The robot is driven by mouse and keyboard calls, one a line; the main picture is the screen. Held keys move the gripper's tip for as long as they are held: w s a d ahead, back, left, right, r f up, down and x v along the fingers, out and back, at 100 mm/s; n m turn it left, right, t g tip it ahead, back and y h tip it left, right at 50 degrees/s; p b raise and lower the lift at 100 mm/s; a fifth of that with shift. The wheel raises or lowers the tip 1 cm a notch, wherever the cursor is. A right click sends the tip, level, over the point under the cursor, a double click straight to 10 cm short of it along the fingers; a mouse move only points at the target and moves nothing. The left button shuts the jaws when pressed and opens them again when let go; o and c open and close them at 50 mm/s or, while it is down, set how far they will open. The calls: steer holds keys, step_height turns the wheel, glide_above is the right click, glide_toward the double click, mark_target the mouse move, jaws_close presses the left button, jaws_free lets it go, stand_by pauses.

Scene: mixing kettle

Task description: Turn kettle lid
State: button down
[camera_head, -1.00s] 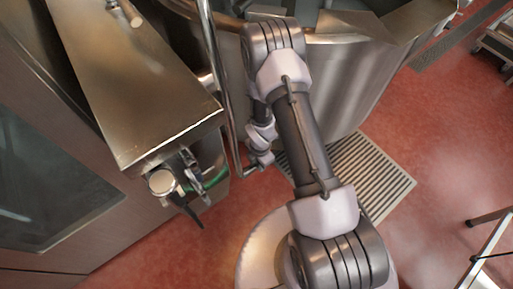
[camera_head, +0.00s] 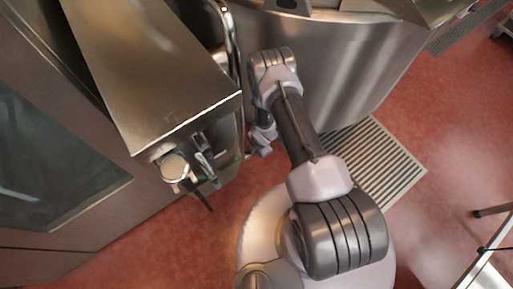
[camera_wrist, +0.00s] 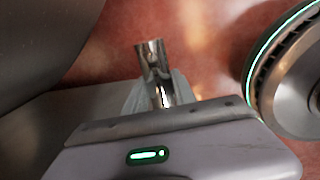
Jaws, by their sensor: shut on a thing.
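The steel kettle (camera_head: 350,75) stands at the top of the head view, its curved front wall facing me. I cannot clearly make out its lid there. A shiny metal handle bar (camera_head: 233,45) runs down between the kettle and the steel console. In the wrist view my gripper (camera_wrist: 158,92) is shut on a shiny round metal bar end (camera_wrist: 151,58), with a finger on each side of it. In the head view the gripper is mostly hidden by my arm and the console.
The steel console (camera_head: 145,65) with a knob (camera_head: 174,166) and a tap-like fitting stands close on the left. A floor grate (camera_head: 375,165) lies below the kettle. The red floor (camera_head: 440,130) is open to the right; a metal frame (camera_head: 490,250) stands at the lower right.

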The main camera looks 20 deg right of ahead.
steer(key=shift+w, duration=0.1)
steer(key=c, duration=1)
jaws_free()
steer(key=shift+f, duration=0.1)
steer(key=shift+c, duration=0.2)
steer(key=p+v, duration=0.8)
steer(key=v, duration=0.9)
steer(key=shift+r, duration=0.25)
